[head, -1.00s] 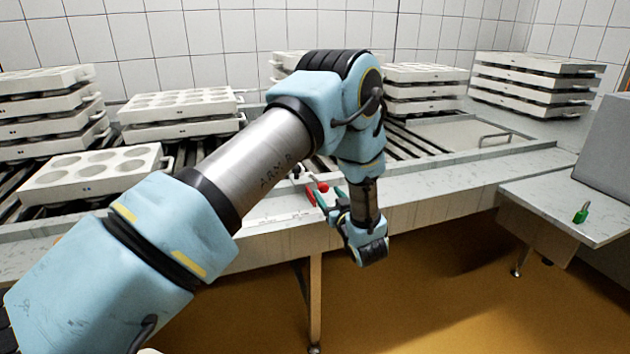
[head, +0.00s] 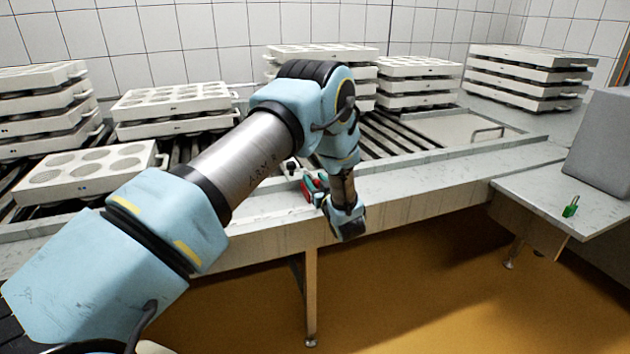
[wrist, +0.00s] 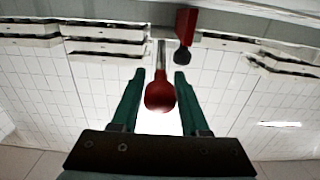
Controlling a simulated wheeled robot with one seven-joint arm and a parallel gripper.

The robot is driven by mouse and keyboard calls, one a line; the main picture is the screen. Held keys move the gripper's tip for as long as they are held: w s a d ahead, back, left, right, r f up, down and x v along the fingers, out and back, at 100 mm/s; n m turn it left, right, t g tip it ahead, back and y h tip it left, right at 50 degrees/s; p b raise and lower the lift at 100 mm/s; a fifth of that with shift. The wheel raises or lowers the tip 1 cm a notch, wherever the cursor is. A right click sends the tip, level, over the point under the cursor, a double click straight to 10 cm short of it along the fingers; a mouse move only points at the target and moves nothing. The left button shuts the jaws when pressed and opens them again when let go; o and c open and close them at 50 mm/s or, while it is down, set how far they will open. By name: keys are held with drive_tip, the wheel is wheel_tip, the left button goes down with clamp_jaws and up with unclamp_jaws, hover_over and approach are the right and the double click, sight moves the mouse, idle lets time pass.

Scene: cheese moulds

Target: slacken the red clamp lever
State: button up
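The red clamp lever shows in the wrist view as a red ball knob (wrist: 160,96) on a thin metal rod. My gripper (wrist: 160,73) is open, with one green finger on each side of the knob and a visible gap on both sides. In the head view my gripper (head: 317,186) is at the bench's front edge, beside a red part (head: 307,190). My gripper partly covers the lever there, and I cannot make out its knob clearly.
In the wrist view a second red piece with a dark tip (wrist: 184,35) is close to the right finger. Stacks of white moulds (head: 175,102) stand on the roller bench behind. A side table (head: 535,190) at right holds a small green object (head: 571,207). The floor in front is clear.

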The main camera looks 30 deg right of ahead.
clamp_jaws()
idle(1.0)
